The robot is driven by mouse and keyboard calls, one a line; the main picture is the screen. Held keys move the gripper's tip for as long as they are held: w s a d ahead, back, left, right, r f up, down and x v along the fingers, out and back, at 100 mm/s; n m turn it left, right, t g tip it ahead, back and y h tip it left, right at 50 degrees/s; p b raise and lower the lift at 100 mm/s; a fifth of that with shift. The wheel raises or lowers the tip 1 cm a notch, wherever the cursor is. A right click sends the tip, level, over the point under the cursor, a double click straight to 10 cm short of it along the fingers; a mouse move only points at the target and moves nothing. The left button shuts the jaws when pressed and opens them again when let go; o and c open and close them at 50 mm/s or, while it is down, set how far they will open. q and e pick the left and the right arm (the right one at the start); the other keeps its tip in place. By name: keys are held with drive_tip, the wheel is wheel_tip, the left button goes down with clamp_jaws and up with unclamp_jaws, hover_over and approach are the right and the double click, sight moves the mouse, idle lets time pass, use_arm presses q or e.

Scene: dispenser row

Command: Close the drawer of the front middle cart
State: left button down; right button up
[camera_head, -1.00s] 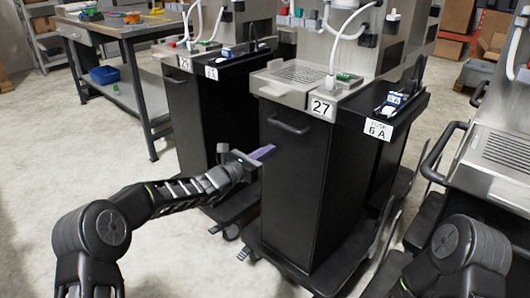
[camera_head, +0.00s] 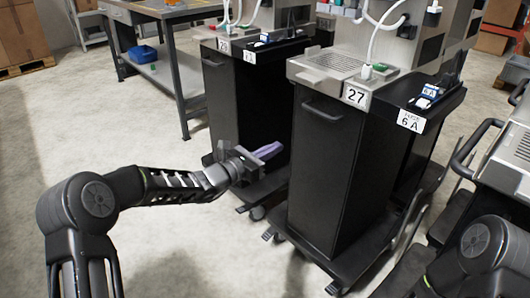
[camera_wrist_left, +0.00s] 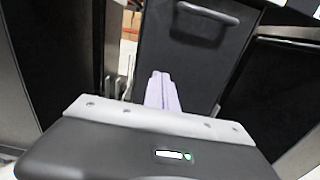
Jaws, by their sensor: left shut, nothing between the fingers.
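The front middle cart, labelled 27, has a tall black drawer front (camera_head: 324,178) with a bar handle (camera_head: 322,110) near its top. The front looks flush with the body; I see no clear gap. In the left wrist view the drawer front (camera_wrist_left: 190,62) fills the upper middle, with its handle (camera_wrist_left: 206,14) at the top. My left gripper (camera_head: 270,151) is shut and empty, its purple fingers pointing toward the cart. In the head view it is left of the drawer front, below handle height, apparently apart from it. My right gripper is out of view.
A second black cart (camera_head: 238,105) stands to the left behind. Another cart (camera_head: 510,150) with a black push handle stands at the right. A workbench (camera_head: 190,80) with a blue bin is at the back left. The floor (camera_head: 200,262) in front is clear.

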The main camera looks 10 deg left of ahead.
use_arm(q)
drive_tip(key=v, duration=0.3)
